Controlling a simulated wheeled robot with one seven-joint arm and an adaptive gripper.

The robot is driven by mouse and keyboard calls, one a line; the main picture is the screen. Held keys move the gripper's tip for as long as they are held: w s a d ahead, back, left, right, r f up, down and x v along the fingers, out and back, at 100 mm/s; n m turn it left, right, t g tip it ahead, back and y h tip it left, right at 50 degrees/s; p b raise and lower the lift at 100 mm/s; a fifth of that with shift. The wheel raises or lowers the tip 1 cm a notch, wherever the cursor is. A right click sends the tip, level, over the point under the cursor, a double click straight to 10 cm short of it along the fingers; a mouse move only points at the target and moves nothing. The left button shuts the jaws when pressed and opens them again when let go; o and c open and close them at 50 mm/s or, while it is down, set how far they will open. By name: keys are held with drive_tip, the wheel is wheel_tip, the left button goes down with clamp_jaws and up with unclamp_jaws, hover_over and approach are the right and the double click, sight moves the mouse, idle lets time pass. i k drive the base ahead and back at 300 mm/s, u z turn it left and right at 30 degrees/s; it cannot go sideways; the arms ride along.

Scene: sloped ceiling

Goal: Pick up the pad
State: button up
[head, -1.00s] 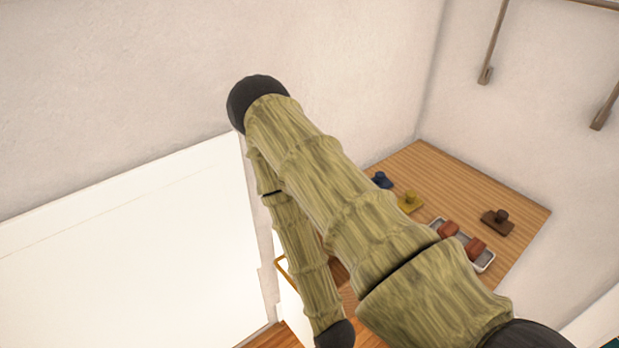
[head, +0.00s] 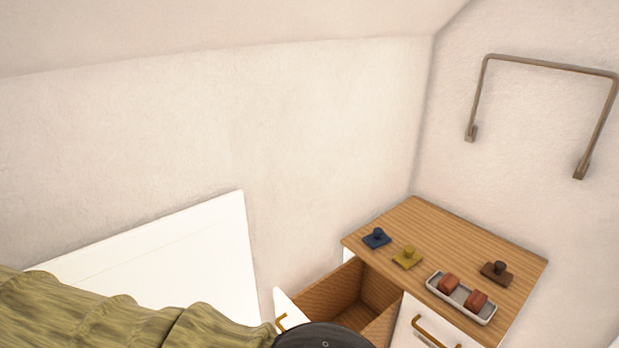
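Several small flat pieces with knobs lie on a wooden cabinet top (head: 440,235): a blue one (head: 376,239) and a yellow one (head: 407,258) near the left edge, and a dark brown one (head: 497,273) to the right. I cannot tell which of these is the pad. My gripper is out of view; only part of my arm shows at the bottom left, apart from these objects in the picture.
An open, seemingly empty drawer (head: 335,297) stands out from the cabinet's front left. A closed drawer front with a brass handle (head: 434,330) is beside it. A metal rail (head: 550,65) is on the right wall. A white panel (head: 170,255) stands at left.

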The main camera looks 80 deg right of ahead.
sight(377, 239)
drive_tip(key=u, duration=0.1)
drive_tip(key=k, duration=1.15)
drive_tip(key=z, duration=1.3)
